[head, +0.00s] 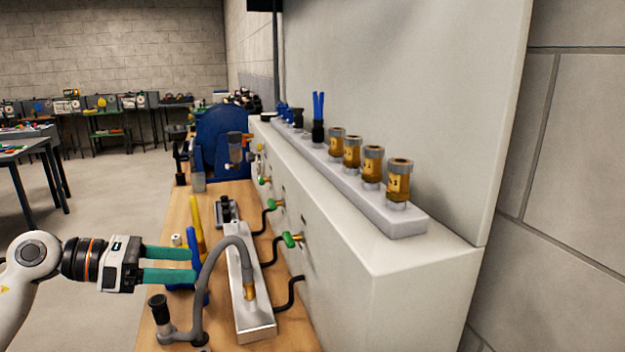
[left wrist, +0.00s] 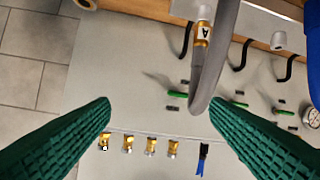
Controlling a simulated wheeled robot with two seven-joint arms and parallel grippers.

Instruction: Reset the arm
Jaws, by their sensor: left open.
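My left gripper (head: 194,264) reaches in from the left in the head view, its two green fingers apart. It is at the left edge of the wooden bench (head: 176,203), beside a curved grey hose (head: 208,268). In the left wrist view the green fingers (left wrist: 160,103) are spread with nothing held between them. The hose (left wrist: 228,45) crosses beyond them there, with a brass fitting marked A (left wrist: 202,34). Whether the fingertips touch the blue item (head: 187,285) behind them cannot be told. My right gripper is not in view.
A grey block (head: 254,324) stands on the bench under the hose's brass end. Green-handled valves (head: 292,240) with black hoses stick out of the white cabinet (head: 400,270). Brass fittings (head: 397,183) stand on its top rail. Open floor (head: 100,200) lies left of the bench.

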